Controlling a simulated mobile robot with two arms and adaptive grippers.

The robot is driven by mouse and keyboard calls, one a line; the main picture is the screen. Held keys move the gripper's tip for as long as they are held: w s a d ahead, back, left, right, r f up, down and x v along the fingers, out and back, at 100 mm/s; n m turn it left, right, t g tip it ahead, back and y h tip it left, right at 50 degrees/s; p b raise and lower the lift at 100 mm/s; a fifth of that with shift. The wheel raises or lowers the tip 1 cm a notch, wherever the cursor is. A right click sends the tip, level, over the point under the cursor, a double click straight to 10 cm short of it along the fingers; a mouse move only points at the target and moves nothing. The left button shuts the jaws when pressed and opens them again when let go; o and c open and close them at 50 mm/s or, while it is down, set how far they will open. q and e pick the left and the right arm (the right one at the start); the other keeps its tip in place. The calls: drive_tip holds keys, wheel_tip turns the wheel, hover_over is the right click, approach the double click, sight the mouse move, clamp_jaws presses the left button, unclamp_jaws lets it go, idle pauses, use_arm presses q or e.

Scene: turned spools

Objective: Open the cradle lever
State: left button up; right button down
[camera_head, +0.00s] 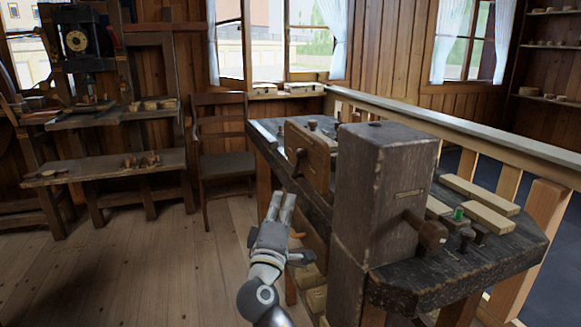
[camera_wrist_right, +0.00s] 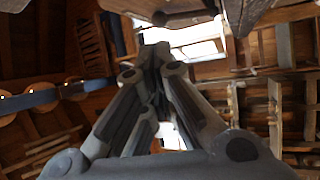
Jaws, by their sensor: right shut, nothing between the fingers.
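My right gripper (camera_head: 281,197) is shut and empty, its grey fingers pointing up and away in the head view. It is in the air left of the dark wooden workbench (camera_head: 450,270), apart from it. In the right wrist view the closed fingers (camera_wrist_right: 152,58) also show with nothing between them. A wooden handle (camera_head: 428,233) sticks out from the tall dark block (camera_head: 380,180) on the bench. A brown wooden plate (camera_head: 310,158) stands farther back with a small peg on its face. I cannot tell which part is the cradle lever. My left gripper is not in view.
Pale wooden bars (camera_head: 480,205) and a small green piece (camera_head: 458,214) lie on the bench's right part. A wooden railing (camera_head: 470,130) runs behind it. A chair (camera_head: 222,150) and another workbench (camera_head: 110,165) stand left. The floor (camera_head: 150,260) left of my arm is clear.

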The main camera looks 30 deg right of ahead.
drive_tip(key=shift+w, duration=0.1)
approach(298, 164)
wheel_tip(298, 164, up, 5)
drive_tip(key=w+d, duration=0.2)
drive_tip(key=w, duration=0.1)
use_arm(q)
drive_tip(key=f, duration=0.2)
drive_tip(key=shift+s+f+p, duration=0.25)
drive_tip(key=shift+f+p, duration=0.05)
drive_tip(key=shift+p, duration=0.05)
use_arm(e)
drive_tip(key=shift+w+d+r, duration=0.25)
drive_tip(key=shift+w+d, duration=0.05)
drive_tip(key=shift+d, duration=0.05)
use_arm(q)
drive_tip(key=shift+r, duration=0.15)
use_arm(e)
drive_tip(key=shift+r, duration=0.1)
